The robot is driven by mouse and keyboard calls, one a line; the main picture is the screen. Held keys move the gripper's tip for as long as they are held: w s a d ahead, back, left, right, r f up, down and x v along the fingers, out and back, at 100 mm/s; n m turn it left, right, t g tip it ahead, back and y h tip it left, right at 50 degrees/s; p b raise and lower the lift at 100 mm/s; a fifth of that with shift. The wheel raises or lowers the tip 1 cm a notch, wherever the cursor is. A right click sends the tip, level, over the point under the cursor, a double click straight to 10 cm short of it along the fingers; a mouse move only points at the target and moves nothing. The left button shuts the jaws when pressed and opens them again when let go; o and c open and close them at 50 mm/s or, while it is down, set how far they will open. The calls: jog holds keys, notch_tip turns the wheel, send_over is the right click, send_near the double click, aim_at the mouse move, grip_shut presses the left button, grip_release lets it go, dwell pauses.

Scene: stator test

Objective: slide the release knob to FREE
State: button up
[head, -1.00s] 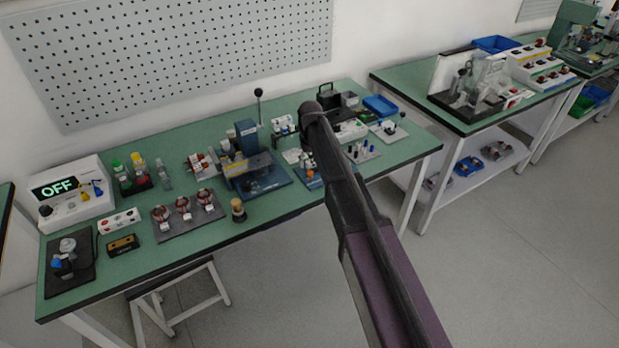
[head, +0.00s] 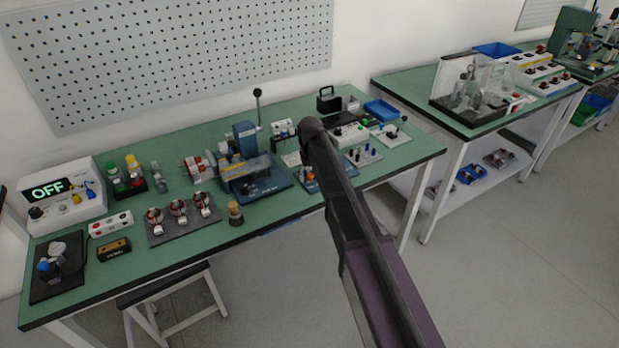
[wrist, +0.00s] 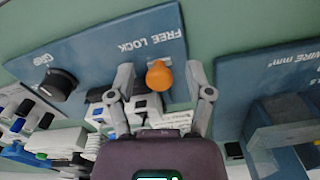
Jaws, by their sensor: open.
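The orange release knob (wrist: 159,75) stands on a blue panel (wrist: 100,55) in the wrist view. The words FREE and LOCK appear upside down on the panel above the knob. My gripper (wrist: 161,92) is open, with one finger on each side of the knob and a visible gap to each. I cannot tell which end of its travel the knob is at.
A black dial (wrist: 60,85) sits on the same panel, left of my fingers. Another blue unit (wrist: 270,85) marked for wire size stands on the right. White and black parts lie behind my left finger. Bare green bench shows between the two blue units.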

grip_shut()
jog(key=shift+s+a, duration=0.4)
jog(key=shift+a, duration=0.15)
grip_release()
jog(key=shift+a, duration=0.1)
jog(key=shift+r, duration=0.1)
